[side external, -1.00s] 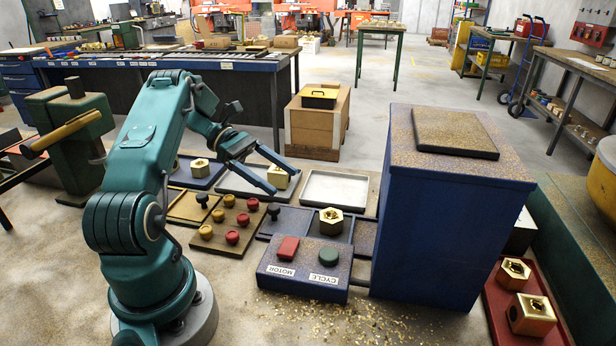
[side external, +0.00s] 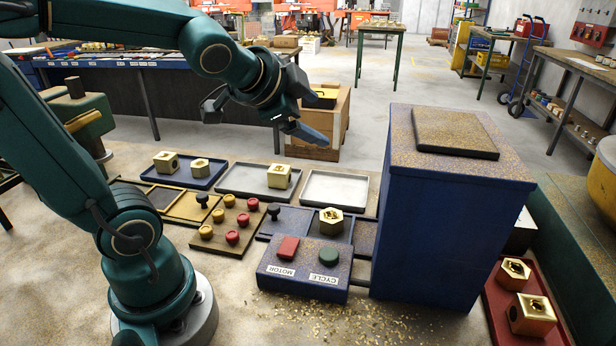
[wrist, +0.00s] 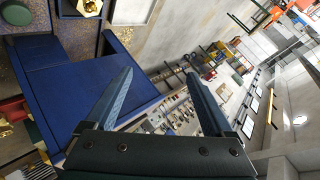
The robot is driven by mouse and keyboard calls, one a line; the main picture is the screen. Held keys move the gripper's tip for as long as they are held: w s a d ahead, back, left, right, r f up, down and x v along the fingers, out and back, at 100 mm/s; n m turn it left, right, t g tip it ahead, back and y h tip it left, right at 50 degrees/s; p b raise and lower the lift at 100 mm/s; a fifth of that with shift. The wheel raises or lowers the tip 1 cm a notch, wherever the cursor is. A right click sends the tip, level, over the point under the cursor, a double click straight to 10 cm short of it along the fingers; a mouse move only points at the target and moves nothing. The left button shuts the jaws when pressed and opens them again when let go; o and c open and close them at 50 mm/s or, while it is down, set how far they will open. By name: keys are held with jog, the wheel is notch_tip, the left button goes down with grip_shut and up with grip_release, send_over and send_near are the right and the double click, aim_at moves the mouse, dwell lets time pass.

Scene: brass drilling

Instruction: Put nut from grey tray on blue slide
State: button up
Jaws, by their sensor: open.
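A brass nut (side external: 278,176) sits in the grey tray (side external: 235,182), towards its right end. My gripper (side external: 268,132) is above and behind that tray, tilted, with its jaws spread and nothing between them. In the wrist view both fingers of my gripper (wrist: 159,73) are apart and empty. A flat blue slide (side external: 285,222) lies behind the button box; it has a black knob at its left, and another brass nut (side external: 331,220) stands at its right part. A brass nut (wrist: 90,5) also shows at the top edge of the wrist view.
A tall blue cabinet (side external: 430,230) stands right of the slide. The button box (side external: 304,268) is in front. A pale empty tray (side external: 335,190) lies right of the grey tray. A blue tray (side external: 185,178) with two nuts and a board of coloured knobs (side external: 225,228) lie left.

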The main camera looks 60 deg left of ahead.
jog(key=s+d+f+n+g+h, duration=0.2)
jog(key=s+d+f+n, duration=0.1)
jog(key=s, duration=0.3)
jog(key=s+d+f+n+g+h, duration=0.2)
jog(key=s+d+f+n, duration=0.1)
jog(key=s+d, duration=0.3)
jog(key=shift+s+d+f, duration=0.15)
jog(key=shift+s+f, duration=0.25)
jog(key=shift+f, duration=0.05)
